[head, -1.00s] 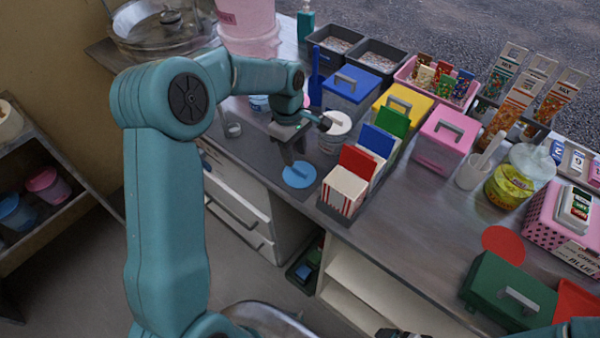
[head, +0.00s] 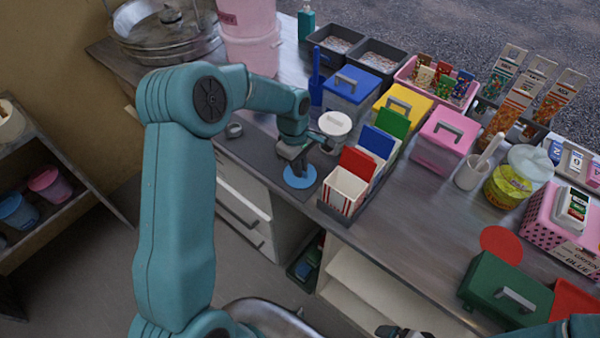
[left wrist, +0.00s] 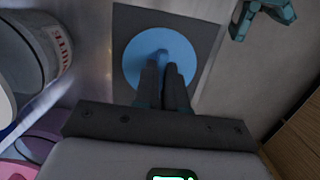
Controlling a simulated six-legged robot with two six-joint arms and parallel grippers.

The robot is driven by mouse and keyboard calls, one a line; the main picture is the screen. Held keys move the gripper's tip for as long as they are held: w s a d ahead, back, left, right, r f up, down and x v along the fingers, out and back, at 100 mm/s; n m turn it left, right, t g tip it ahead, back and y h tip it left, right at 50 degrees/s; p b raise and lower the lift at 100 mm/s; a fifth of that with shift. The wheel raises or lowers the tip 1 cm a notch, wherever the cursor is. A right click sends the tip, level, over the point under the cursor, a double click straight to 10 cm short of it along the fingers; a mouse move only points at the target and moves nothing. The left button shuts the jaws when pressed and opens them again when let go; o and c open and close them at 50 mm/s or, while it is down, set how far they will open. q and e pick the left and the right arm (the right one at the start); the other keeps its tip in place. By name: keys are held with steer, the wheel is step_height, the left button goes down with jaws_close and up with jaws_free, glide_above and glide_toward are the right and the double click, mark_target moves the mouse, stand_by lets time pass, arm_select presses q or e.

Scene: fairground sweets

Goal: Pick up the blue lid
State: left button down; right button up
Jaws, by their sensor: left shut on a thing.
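The blue lid (head: 296,183) is a flat light-blue disc lying on a dark mat on the counter, left of the striped paper-bag holder. It also shows in the left wrist view (left wrist: 137,62), with a small blue knob in its middle. My left gripper (head: 300,167) points down over the lid. In the left wrist view its fingers (left wrist: 163,68) are close together at the knob, shut on it. The fingers hide part of the lid. I see no gap between lid and mat. My right gripper (head: 400,332) is cut off at the bottom edge; its jaws are unclear.
A white-lidded tub (head: 336,125) stands just behind the lid. The holder with red, blue and green cards (head: 348,188) stands close to its right. The counter's front edge is near the lid.

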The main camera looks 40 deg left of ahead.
arm_select(q)
steer(key=shift+r, duration=0.1)
step_height(320, 180, up, 20)
steer(key=shift+b, duration=0.35)
stand_by(0.4)
